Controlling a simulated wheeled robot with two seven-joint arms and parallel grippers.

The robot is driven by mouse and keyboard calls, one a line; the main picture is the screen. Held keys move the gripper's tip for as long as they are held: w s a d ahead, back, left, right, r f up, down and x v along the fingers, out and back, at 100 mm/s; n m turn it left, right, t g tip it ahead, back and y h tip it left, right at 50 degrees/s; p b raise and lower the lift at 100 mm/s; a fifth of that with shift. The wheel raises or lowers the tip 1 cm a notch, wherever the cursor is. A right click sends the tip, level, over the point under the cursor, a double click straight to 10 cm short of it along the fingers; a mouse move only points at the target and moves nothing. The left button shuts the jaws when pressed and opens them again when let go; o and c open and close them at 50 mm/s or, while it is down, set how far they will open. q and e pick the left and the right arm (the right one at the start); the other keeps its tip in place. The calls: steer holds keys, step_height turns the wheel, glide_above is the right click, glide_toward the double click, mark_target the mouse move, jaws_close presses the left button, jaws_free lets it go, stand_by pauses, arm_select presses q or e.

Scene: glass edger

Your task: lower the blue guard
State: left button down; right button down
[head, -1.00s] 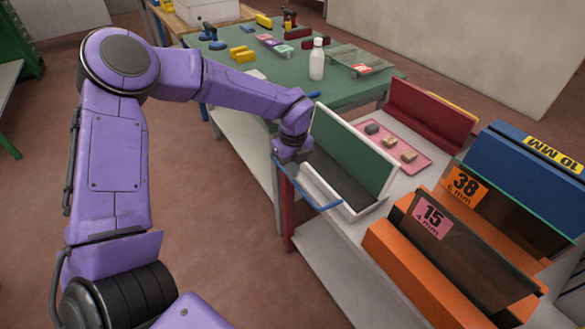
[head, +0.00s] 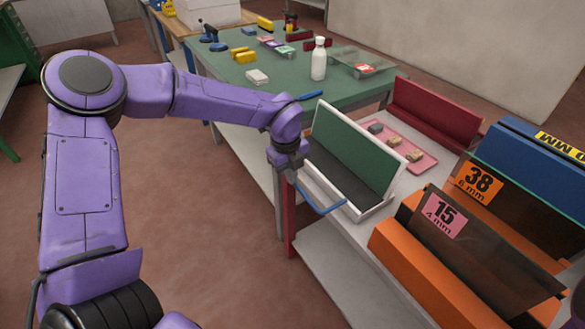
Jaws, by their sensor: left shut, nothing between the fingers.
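A white trough-like unit (head: 362,214) with a green inner panel (head: 352,150) stands at the left edge of the pale bench. A thin blue bar (head: 321,211), which looks like the blue guard, sits low along the unit's front left side. Its left end runs up behind my left gripper (head: 293,180). My left gripper is shut and empty, pointing down beside the unit's left end, at the bar. I cannot tell whether it touches the bar. A second short blue piece (head: 311,95) shows behind my wrist. My right gripper is out of view.
A pink tray (head: 425,163) with small blocks, a red rack (head: 432,115), a blue unit (head: 530,165) and orange units (head: 425,260) marked 15 and 38 crowd the bench. A green table (head: 350,95) with a white bottle (head: 319,62) stands behind. Open floor lies left.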

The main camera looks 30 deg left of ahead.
arm_select(q)
step_height(320, 180, up, 14)
steer(key=s+a+p, duration=0.1)
steer(key=s+p, duration=0.1)
steer(key=shift+s+a+p, duration=0.15)
steer(key=shift+s+p, duration=0.1)
steer(key=shift+p, duration=0.15)
